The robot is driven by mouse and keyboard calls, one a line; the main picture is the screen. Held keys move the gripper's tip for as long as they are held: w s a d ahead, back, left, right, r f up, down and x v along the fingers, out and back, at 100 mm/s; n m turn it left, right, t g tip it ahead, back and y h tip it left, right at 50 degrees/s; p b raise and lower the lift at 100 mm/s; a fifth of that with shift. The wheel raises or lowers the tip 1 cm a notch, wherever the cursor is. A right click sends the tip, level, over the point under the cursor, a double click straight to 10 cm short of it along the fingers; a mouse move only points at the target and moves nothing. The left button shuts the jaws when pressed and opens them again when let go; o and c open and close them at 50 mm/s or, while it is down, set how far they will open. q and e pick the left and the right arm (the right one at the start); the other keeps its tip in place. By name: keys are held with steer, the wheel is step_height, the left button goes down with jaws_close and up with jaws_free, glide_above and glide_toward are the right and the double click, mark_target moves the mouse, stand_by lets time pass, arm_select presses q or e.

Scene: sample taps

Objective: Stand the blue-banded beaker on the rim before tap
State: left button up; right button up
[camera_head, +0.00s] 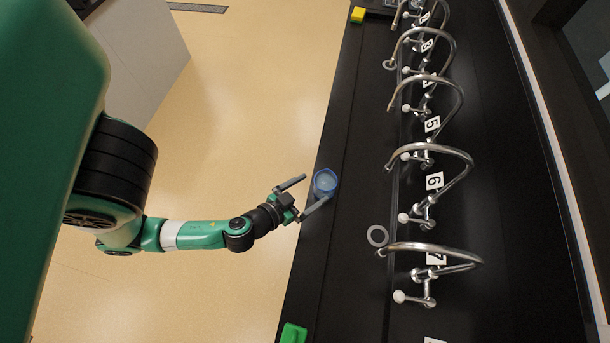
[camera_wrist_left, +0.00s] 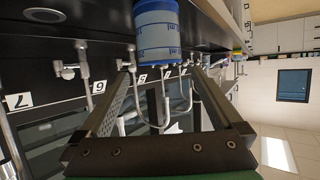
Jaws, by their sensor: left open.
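The blue-banded beaker (camera_head: 325,182) stands at the front rim of the black counter (camera_head: 345,250), roughly level with the tap labelled 6 (camera_head: 428,155). In the left wrist view, which is upside down, the beaker (camera_wrist_left: 157,35) shows clear with blue bands and appears upright. My left gripper (camera_head: 316,188) is open. Its fingers reach from the floor side toward the beaker, one tip apart from it and the other close beside its lower edge in the head view. In the wrist view the beaker lies just beyond the fingertips (camera_wrist_left: 160,75); I cannot tell whether they touch. My right gripper is not in view.
Several curved steel taps with white knobs and number labels line the counter, including tap 7 (camera_head: 435,250). A grey ring (camera_head: 377,236) lies near it. The rim between is otherwise clear.

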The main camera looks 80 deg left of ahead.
arm_select(q)
steer(key=shift+v, duration=0.95)
steer(key=shift+r, duration=0.1)
